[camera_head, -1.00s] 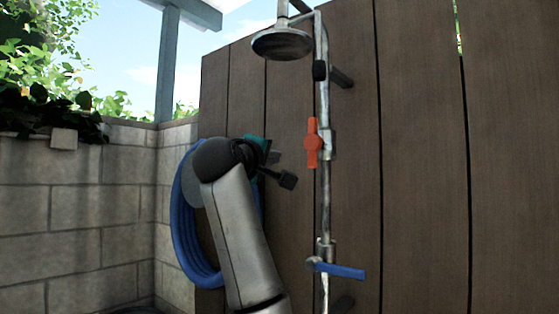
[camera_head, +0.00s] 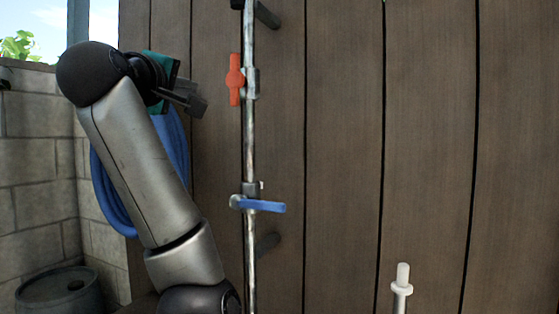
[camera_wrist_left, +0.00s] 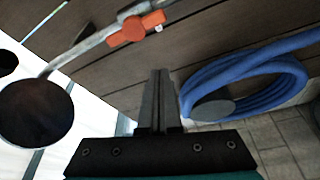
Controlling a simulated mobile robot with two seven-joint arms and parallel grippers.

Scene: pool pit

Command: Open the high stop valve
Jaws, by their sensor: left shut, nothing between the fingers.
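The high valve has a red handle (camera_head: 235,79) on the upper part of a metal pipe (camera_head: 249,140). The handle stands upright, parallel to the pipe, in the head view. The red handle also shows at the top of the left wrist view (camera_wrist_left: 135,28). My left gripper (camera_head: 197,104) is left of the red handle and a little lower, apart from it. Its fingers (camera_wrist_left: 158,75) are shut together and empty. A lower valve with a blue handle (camera_head: 262,206) is on the same pipe, its handle lying across it. My right gripper is not in view.
A coiled blue hose (camera_head: 110,200) hangs on the brown plank wall (camera_head: 345,150) behind my left arm. The shower head (camera_wrist_left: 35,112) shows dark in the wrist view. A barrel (camera_head: 65,286) stands lower left, and a white post (camera_head: 402,285) lower right.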

